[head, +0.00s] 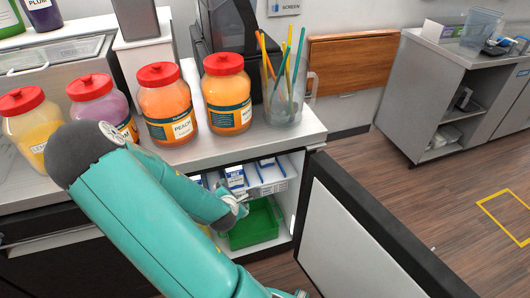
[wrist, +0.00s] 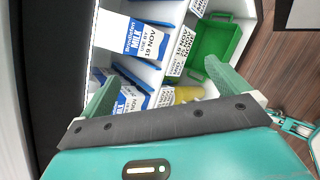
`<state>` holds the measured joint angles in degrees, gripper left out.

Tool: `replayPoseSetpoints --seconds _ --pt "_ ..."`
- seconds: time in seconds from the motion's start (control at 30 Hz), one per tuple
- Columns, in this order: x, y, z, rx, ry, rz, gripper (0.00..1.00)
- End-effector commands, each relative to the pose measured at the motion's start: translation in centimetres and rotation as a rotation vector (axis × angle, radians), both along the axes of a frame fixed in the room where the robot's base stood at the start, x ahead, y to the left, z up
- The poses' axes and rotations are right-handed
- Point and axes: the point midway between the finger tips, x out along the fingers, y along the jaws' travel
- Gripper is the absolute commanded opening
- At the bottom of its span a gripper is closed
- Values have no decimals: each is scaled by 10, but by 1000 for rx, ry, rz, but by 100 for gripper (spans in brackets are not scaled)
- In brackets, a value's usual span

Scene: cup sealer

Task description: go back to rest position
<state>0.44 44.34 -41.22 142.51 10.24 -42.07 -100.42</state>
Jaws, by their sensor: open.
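My teal arm reaches down from the front left toward the open cabinet under the counter. My gripper (head: 234,207) is at the cabinet opening, near the milk cartons and just above the green crate. In the wrist view my gripper (wrist: 161,72) has its two green fingers spread wide apart, with nothing visibly held between them. Blue and white milk cartons (wrist: 132,37) lie beyond the fingers inside the white compartment. The green crate (head: 254,228) is low in the cabinet; it also shows in the wrist view (wrist: 219,45).
The open cabinet door (head: 350,240) stands to the right of my gripper. A yellowish object (wrist: 188,94) lies near the right finger. Floor at right is clear.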

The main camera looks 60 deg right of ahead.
Motion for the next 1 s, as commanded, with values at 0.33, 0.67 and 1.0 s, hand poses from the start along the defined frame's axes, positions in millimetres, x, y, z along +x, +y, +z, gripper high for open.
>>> replayPoseSetpoints --seconds 0.33,0.67,1.0 --pt "-62 -68 10 -490 453 287 100" --pt "-61 -92 11 -574 530 341 100" --pt "-38 -148 -9 -570 528 340 100"
